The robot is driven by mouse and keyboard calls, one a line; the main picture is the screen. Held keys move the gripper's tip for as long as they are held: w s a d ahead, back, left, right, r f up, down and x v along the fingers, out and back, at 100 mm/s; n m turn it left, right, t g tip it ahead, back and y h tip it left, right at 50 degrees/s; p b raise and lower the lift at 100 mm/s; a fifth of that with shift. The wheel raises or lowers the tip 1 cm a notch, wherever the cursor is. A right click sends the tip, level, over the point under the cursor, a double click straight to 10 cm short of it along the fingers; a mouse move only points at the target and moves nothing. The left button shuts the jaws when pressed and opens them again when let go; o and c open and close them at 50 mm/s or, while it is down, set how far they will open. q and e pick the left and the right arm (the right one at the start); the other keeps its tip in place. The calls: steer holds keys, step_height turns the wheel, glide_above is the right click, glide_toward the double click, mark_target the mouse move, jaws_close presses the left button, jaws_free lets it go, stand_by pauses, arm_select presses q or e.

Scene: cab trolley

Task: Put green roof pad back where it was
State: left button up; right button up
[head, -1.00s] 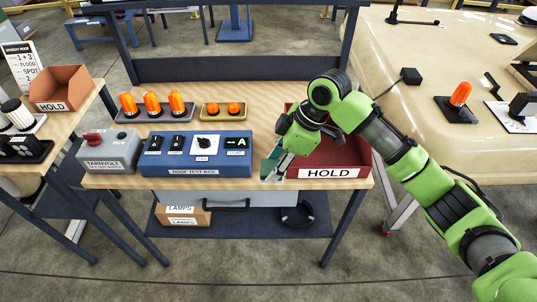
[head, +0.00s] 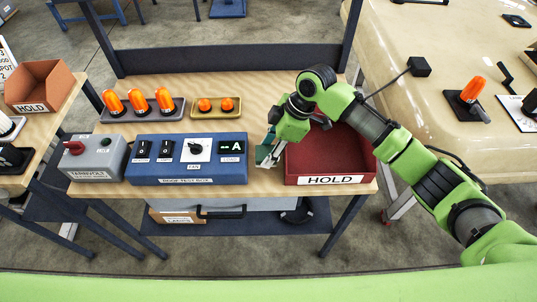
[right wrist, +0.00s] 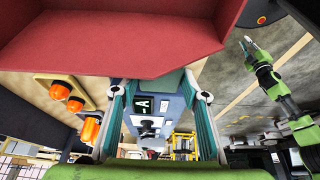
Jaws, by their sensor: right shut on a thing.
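My right gripper (head: 267,154) is just left of the red HOLD bin, above the wooden bench. In the right wrist view its two fingers (right wrist: 158,100) stand apart with a dark green-teal piece (right wrist: 172,79) between their tips. This seems to be the green roof pad, which also shows in part as a small teal patch in the head view (head: 263,153). The red bin's wall hides much of it in the wrist view. My left gripper (right wrist: 249,46) shows small at the right of the wrist view, away from the bench; its opening is too small to judge.
The red HOLD bin (head: 325,181) stands at the bench's right end. The blue roof test box (head: 186,182) is left of my gripper. Orange beacons sit on a grey tray (head: 145,118) and a yellow tray (head: 215,114) behind it. The cream cab roof (head: 440,65) is at right.

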steer(key=f, duration=0.2)
steer(key=f+p, duration=0.1)
steer(key=shift+w+f, duration=0.25)
steer(key=shift+f, duration=0.3)
arm_select(q)
steer(key=shift+w+r, duration=0.2)
steer(key=shift+w, duration=0.3)
steer(key=shift+w+r, duration=0.2)
steer(key=shift+w, duration=0.3)
arm_select(e)
steer(key=shift+s, duration=0.1)
steer(key=o, duration=1.1)
steer(key=shift+f, duration=0.1)
arm_select(q)
steer(key=shift+s, duration=0.25)
steer(key=shift+s, duration=0.1)
arm_select(e)
steer(key=b+v, duration=0.2)
steer(key=v, duration=1)
arm_select(q)
step_height(320, 180, down, 2)
steer(key=shift+a+f, duration=0.1)
